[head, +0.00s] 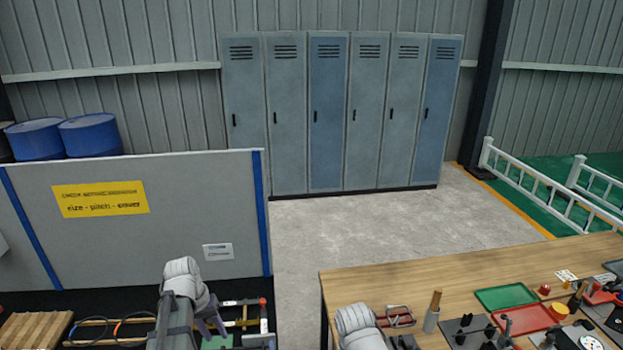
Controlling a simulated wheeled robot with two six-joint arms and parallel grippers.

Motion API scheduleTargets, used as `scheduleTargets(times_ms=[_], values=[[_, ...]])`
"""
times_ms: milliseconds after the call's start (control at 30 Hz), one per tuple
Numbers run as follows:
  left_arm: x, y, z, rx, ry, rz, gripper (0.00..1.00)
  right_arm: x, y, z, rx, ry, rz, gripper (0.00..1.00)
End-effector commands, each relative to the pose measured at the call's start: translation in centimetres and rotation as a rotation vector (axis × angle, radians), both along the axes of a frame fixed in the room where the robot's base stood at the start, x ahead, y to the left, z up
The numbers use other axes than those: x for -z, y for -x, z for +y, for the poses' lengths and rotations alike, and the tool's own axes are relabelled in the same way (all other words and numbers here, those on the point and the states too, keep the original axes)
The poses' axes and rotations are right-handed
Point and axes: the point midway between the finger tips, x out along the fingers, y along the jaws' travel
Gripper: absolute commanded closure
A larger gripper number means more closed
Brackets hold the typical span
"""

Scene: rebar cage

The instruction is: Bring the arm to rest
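My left arm comes in at the bottom left, over the dark bench. Its gripper (213,328) points down and away at the arm's end. Its two grey fingers look spread apart, with nothing seen between them. My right arm shows at the bottom centre, over the front left corner of the wooden table (375,280). Its gripper (404,342) is partly cut off by the lower picture edge, so I cannot tell whether its fingers are apart.
A red wire-framed tool (397,316), a wooden-handled tool (433,312), a green tray (506,297) and a red tray (527,319) lie on the table. A grey panel (120,235) stands behind the left bench. Lockers (330,115) stand behind open floor.

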Motion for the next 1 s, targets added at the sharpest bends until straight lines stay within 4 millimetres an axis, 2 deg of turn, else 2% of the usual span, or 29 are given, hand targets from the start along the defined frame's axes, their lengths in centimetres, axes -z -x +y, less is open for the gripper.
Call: scheduleTargets(times_ms=[33,200,467,533,667,1000], values=[[0.1,0.7,-2.2,0.03,-0.019,0.0,0.6,0.0,0.0,0.0,0.0,0.0,0.0,1.0],[0.2,2.4,-8.0,0.109,-0.091,-0.013,0.6,0.0,0.0,0.0,0.0,0.0,0.0,1.0],[0.2,4.9,-14.1,0.206,-0.174,-0.046,0.6,0.0,0.0,0.0,0.0,0.0,0.0,1.0],[2.4,4.9,-15.0,0.228,-0.183,-0.042,0.6,2.1,0.0,0.0,0.0,0.0,0.0,1.0],[5.0,5.6,-16.8,0.279,-0.194,-0.026,0.6,4.7,0.0,0.0,-0.002,0.001,-0.001,1.0],[13.6,8.6,-22.3,0.449,-0.24,0.022,0.6,13.3,0.0,0.0,-0.006,0.001,-0.002,1.0]])
